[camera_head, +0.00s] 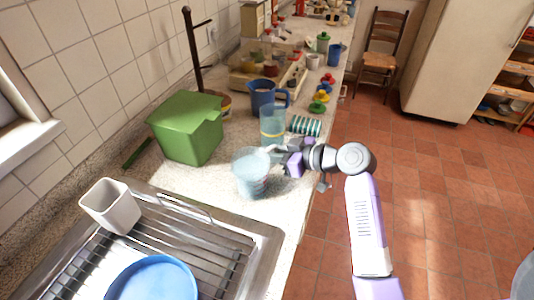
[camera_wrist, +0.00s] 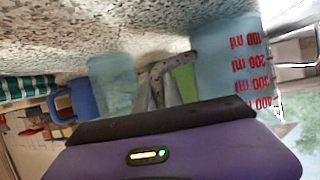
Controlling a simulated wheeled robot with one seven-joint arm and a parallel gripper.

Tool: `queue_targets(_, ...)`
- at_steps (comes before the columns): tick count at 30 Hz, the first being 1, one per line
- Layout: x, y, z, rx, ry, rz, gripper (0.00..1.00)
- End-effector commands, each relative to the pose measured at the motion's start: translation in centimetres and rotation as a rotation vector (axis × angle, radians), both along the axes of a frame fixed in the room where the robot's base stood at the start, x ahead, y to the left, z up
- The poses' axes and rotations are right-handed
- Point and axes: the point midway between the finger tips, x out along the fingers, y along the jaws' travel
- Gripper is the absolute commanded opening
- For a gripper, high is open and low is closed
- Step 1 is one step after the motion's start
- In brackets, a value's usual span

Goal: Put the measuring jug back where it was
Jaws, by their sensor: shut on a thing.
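The measuring jug (camera_head: 250,175) is a clear, bluish jug near the front of the counter, beside the sink unit. In the wrist view the jug (camera_wrist: 222,62) is at the upper right, with red ml marks on its side. My gripper (camera_head: 273,152) reaches it from the right and is shut on it, at its handle side. The jug looks upright; I cannot tell whether its base touches the counter. The exact grip is partly hidden by the purple gripper body.
A clear tumbler (camera_head: 272,128) stands just behind the jug, with a blue pitcher (camera_head: 262,97) farther back and a striped cylinder (camera_head: 305,125) to the right. A green bin (camera_head: 185,130) is at left. The metal draining rack (camera_head: 195,250) holds a white cup (camera_head: 112,208) and blue plate (camera_head: 152,282).

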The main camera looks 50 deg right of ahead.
Motion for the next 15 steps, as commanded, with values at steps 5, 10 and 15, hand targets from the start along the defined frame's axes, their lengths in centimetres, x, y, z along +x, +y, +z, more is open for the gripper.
queue_targets(5, 0.06, -0.02, -0.11, -0.001, -0.004, -0.001, 0.00)
queue_targets(10, 0.06, -0.01, -0.16, -0.001, -0.004, -0.001, 0.00)
queue_targets(15, 0.02, 0.00, -0.46, -0.001, -0.001, -0.001, 0.24)
